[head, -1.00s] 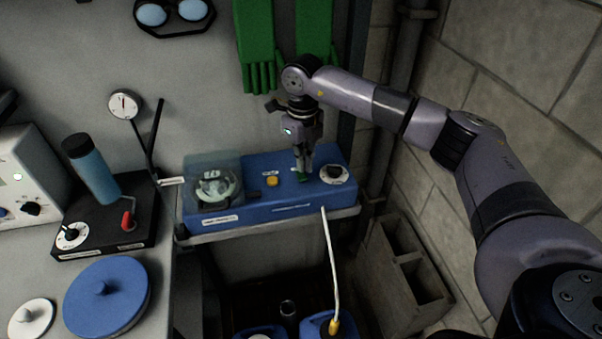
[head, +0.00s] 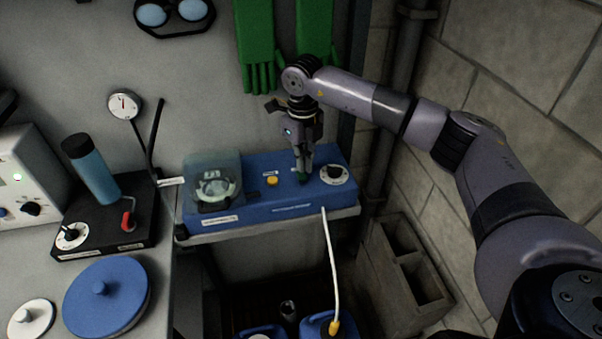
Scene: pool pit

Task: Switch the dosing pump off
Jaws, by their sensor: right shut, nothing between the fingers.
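The blue dosing pump (head: 265,205) sits on a wall shelf in the middle of the head view. It has a clear cover over a round pump head (head: 215,187) at its left, a yellow button (head: 272,181) on top, and a black knob on a white dial (head: 334,174) at its right. My right gripper (head: 303,178) is shut and points down at the pump's top, between the yellow button and the dial. Its fingertips hide most of a small green part there. I cannot tell whether they touch it. My left gripper is out of view.
Green gloves (head: 255,45) hang behind my right gripper. A black device with a blue bottle (head: 92,170) and a blue lid (head: 107,297) stand on the left bench. Concrete blocks (head: 405,270) and blue canisters (head: 318,325) are below the shelf.

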